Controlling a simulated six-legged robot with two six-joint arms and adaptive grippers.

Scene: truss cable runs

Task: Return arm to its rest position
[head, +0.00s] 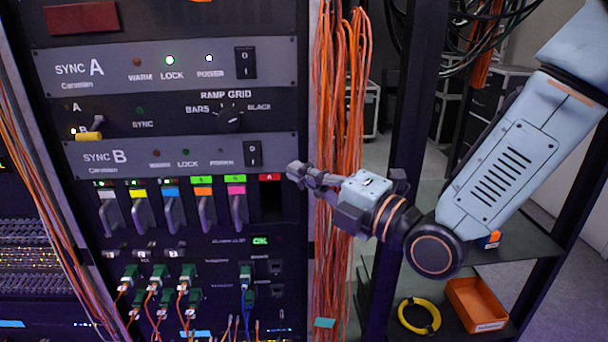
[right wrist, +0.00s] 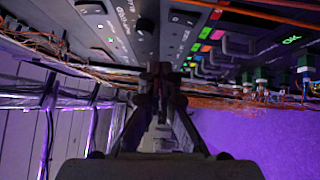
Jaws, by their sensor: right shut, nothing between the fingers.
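My right arm (head: 505,150) comes in from the upper right in the head view. Its gripper (head: 298,172) is shut and empty, pointing left at the rack face just right of the row of coloured-tag modules (head: 170,208). In the right wrist view the gripper (right wrist: 160,75) shows with its fingers together and nothing between them. The rack panel runs across the top of that view. I cannot tell whether the fingertips touch the rack. My left gripper is not in view.
Orange cables (head: 340,90) hang behind the right gripper. A dark post (head: 405,120) stands behind my arm. A shelf at lower right holds an orange bin (head: 476,305) and a yellow cable coil (head: 419,316). SYNC A (head: 180,68) and SYNC B (head: 190,154) panels sit left of the gripper.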

